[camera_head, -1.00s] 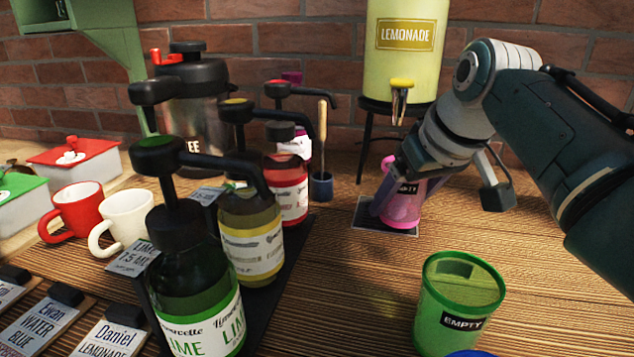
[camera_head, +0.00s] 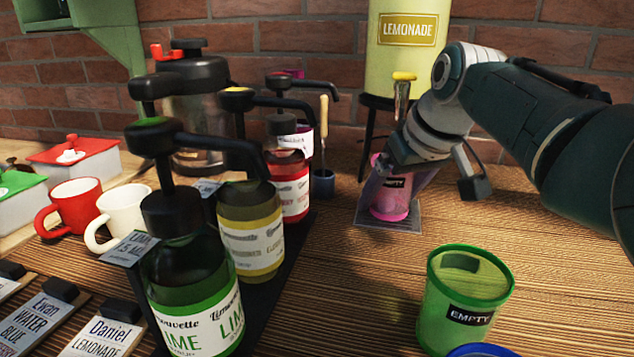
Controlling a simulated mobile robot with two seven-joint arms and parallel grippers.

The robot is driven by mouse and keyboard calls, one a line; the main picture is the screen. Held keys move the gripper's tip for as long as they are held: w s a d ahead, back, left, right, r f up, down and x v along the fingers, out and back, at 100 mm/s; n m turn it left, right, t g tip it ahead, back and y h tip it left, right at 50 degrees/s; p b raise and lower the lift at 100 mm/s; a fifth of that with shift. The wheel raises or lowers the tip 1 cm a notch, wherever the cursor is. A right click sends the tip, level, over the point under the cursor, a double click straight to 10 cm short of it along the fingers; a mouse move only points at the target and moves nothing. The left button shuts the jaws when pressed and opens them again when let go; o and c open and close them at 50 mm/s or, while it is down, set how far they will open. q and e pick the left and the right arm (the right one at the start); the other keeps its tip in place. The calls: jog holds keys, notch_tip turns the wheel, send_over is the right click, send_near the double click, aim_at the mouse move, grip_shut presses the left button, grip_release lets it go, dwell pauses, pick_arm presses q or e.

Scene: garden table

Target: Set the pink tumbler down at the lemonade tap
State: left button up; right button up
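The pink tumbler (camera_head: 389,203), labelled EMPTY, stands upright over the small mat (camera_head: 408,226) in front of the lemonade dispenser (camera_head: 409,63). The dispenser's tap (camera_head: 402,90), with a yellow handle, is behind and above the tumbler. My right gripper (camera_head: 395,187) reaches down at the tumbler from the upper right. Its fingers are blurred along the tumbler's sides, so I cannot tell whether they grip it or stand slightly apart. The tumbler's base looks to be on the mat, with its upper part partly covered by the gripper. My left gripper is not in view.
A green cup (camera_head: 463,303) labelled EMPTY stands front right, with a blue rim (camera_head: 473,350) at the bottom edge. Syrup pump bottles (camera_head: 192,290) stand left of centre. The table between mat and green cup is clear.

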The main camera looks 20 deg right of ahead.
jog(key=shift+o, duration=0.8)
jog(key=shift+s+r+p, duration=0.2)
jog(key=shift+r+p, duration=0.15)
jog(key=shift+r, duration=0.25)
jog(key=p+v, duration=0.3)
jog(key=v, duration=0.8)
